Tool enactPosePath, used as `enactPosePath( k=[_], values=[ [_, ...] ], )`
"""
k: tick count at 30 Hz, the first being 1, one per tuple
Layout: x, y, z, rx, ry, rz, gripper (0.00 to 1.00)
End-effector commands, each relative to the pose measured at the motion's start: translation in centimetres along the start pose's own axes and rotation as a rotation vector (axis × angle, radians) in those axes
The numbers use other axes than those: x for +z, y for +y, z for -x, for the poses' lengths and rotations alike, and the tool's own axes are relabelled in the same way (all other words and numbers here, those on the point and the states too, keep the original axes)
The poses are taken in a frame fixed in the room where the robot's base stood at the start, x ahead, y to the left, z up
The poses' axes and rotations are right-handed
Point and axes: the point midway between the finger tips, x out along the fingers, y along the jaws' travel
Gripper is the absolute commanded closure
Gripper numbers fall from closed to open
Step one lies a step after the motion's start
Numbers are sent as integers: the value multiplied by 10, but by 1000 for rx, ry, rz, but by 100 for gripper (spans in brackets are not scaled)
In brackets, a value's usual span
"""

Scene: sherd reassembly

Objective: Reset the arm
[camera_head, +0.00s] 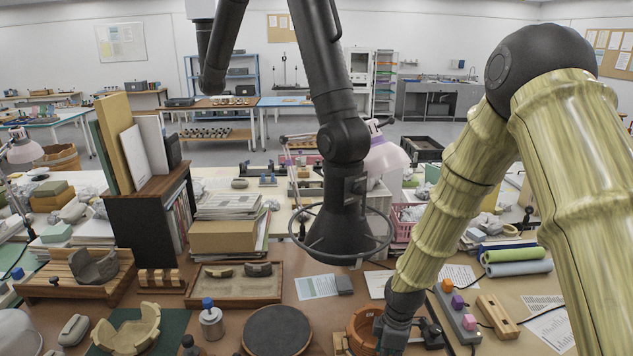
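My arm comes in from the right with pale, bamboo-like links and a dark elbow, and reaches down to the workbench (330,312). My gripper (388,340) is at the bottom of the picture, right of centre, pointing down. It is beside or over a round orange-brown vessel (360,322). I cannot tell whether it touches the vessel. The fingertips are too small and partly hidden, so open or shut is unclear.
A black jointed arm with a ringed hood (340,232) hangs over the bench centre, left of my arm. A round dark turntable (277,330), a sand tray (235,285), a pale broken bowl (130,330), a power strip (455,312) and a wooden block (497,316) crowd the bench.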

Motion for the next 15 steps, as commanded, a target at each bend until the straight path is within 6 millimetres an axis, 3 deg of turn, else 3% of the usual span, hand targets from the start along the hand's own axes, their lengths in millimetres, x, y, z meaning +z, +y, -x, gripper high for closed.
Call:
enactPosePath(
  k=[1, 6, 15],
  values=[
    [5, -22, -26, -19, 8, -77, 50],
    [21, -82, -88, -39, 31, -365, 50],
    [62, -197, -163, -44, 14, -875, 50]
  ],
)
